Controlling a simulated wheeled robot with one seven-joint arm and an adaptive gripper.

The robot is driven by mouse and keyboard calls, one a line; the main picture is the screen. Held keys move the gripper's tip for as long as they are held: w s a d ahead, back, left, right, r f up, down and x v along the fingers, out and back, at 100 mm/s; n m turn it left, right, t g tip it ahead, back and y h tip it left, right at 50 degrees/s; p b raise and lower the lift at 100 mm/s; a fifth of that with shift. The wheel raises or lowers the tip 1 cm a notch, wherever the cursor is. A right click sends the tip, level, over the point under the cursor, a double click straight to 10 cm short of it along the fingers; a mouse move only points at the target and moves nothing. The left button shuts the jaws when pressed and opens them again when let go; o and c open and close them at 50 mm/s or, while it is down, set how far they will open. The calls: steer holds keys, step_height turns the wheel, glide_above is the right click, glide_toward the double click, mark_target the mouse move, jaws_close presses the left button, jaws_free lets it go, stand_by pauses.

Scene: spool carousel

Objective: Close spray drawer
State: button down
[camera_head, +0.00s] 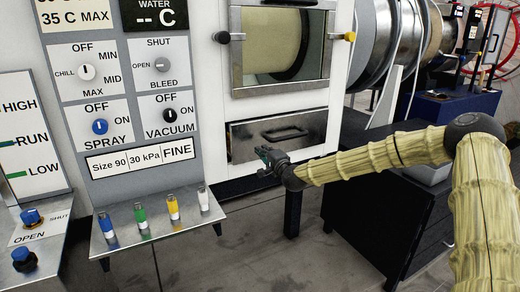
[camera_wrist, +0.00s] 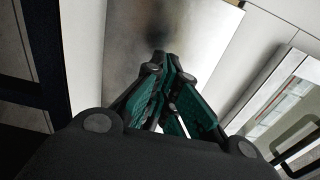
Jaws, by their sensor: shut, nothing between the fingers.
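The drawer (camera_head: 280,133), a brushed metal front with a dark loop handle (camera_head: 284,134), sits low in the white machine under the window. No label on it is readable, and a dark gap shows along its left and lower edges. How far it stands out is hard to tell. My gripper (camera_head: 264,156) is shut and empty in front of the drawer's lower left part, below and left of the handle. In the wrist view my teal-padded fingers (camera_wrist: 170,70) are together, with a bare metal surface (camera_wrist: 200,30) beyond them. Contact with it cannot be told.
The control panel (camera_head: 129,115) has a blue spray knob (camera_head: 100,126) and a black vacuum knob (camera_head: 170,115). A metal shelf (camera_head: 160,230) with several coloured valves juts out at left. A black cabinet (camera_head: 385,205) stands at right.

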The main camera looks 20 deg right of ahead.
steer(key=s, duration=0.8)
steer(key=s+a+f+n+g+y, duration=0.2)
steer(key=s+a+f+n+g, duration=0.1)
steer(key=a+f, duration=0.65)
steer(key=s+a+f+n+g, duration=0.25)
steer(key=s+a+f, duration=0.25)
steer(key=s+f, duration=0.3)
steer(key=s+a+f+n+g+y, duration=0.1)
steer(key=s+a+f+n+g, duration=0.2)
steer(key=s+f, duration=0.45)
steer(key=s+a+f+n+g, duration=0.2)
steer(key=s+a+f, duration=0.4)
steer(key=f, duration=0.4)
steer(key=s+d+f+n+g+h, duration=0.1)
steer(key=s+f+n+g, duration=0.15)
steer(key=s, duration=0.75)
steer(key=s+d+f+n+g+h, duration=0.1)
steer(key=s+d+f+n+g, duration=0.2)
steer(key=s, duration=0.8)
steer(key=s+f+n+g+h, duration=0.15)
steer(key=s+f, duration=0.25)
steer(key=s, duration=0.6)
step_height(320, 180, up, 12)
steer(key=p, duration=1.2)
steer(key=shift+w+r+p, duration=0.15)
steer(key=shift+r+p, duration=0.1)
steer(key=shift+p, duration=0.15)
steer(key=shift+g, duration=0.25)
